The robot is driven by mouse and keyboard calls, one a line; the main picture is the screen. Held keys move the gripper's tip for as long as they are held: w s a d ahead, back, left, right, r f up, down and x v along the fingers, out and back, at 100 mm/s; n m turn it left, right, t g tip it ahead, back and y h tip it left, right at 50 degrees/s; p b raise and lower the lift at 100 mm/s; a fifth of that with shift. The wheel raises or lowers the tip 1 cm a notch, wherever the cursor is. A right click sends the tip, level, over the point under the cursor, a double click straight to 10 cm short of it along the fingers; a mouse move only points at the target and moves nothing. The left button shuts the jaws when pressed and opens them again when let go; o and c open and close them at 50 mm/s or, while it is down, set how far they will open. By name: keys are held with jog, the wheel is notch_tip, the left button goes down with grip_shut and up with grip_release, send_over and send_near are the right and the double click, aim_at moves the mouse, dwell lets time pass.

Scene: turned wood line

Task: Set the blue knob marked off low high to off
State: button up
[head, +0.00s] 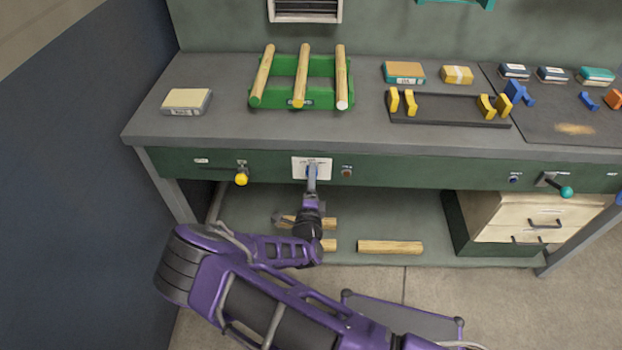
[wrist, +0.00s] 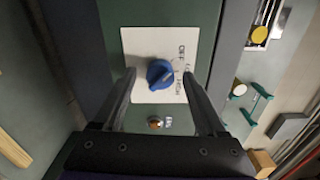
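The blue knob (wrist: 160,74) sits on a white plate (wrist: 136,42) with OFF, LOW and HIGH printed beside it in the wrist view. Its raised grip looks slanted, but I cannot tell surely which mark it points to. In the head view the plate (head: 323,165) is on the bench's green front panel, and my gripper covers most of the knob. My gripper (wrist: 160,82) is open, with one dark finger on each side of the knob and gaps visible between. It also shows in the head view (head: 311,178), reaching up to the plate.
A small red button (head: 347,173) sits right of the plate. A yellow-handled lever (head: 241,179) is to its left, and a teal-handled lever (head: 566,191) is far right. The bench top (head: 230,125) overhangs above. Wooden rods (head: 390,247) lie on the shelf below.

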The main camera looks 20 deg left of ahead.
jog(key=shift+s, duration=0.1)
jog(key=v, duration=1.7)
jog(key=shift+r, duration=0.1)
